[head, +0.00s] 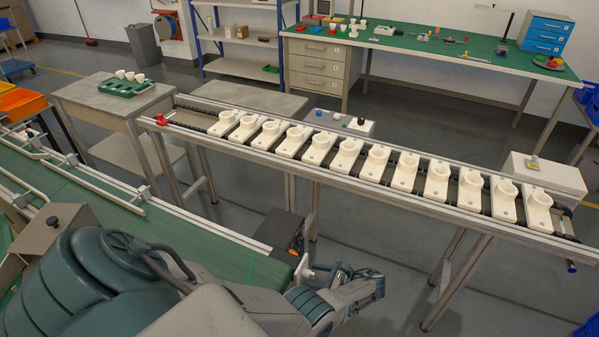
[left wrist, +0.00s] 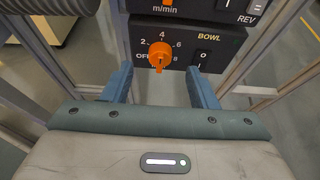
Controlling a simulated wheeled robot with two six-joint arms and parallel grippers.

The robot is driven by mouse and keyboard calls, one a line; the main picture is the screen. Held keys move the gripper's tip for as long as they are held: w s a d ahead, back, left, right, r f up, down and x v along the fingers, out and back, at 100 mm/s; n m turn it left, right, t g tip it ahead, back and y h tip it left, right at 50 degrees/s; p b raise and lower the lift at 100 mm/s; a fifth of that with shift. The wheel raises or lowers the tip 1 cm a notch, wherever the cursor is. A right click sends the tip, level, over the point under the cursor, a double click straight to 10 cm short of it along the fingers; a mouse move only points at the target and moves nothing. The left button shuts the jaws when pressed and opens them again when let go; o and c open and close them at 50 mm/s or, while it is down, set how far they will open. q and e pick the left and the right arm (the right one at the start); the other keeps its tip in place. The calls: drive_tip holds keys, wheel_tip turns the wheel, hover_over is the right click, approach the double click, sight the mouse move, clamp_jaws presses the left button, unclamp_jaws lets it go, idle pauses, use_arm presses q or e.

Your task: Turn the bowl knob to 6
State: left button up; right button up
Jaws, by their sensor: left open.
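The orange bowl knob (left wrist: 160,55) is on a black control panel (left wrist: 205,35) in the left wrist view. White marks OFF, 2, 4, 6 and 8 run around it, with the label BOWL at upper right. I cannot tell exactly which mark its pointer faces. My left gripper (left wrist: 160,82) is open, with one blue-grey finger on each side below the knob. The fingers look apart from the knob, and nothing is between them. In the head view my left arm reaches in from the lower left; the knob's face cannot be made out there. My right gripper is not in view.
A black rocker switch (left wrist: 201,58) sits right of the knob. Another panel, marked m/min and REV, is above it. In the head view, a conveyor (head: 170,118) with several white holders runs behind my arm, and a green belt (head: 120,200) lies to the left.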

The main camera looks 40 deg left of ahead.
use_arm(q)
drive_tip(key=x, duration=0.7)
drive_tip(key=shift+w, duration=0.1)
drive_tip(key=c, duration=1)
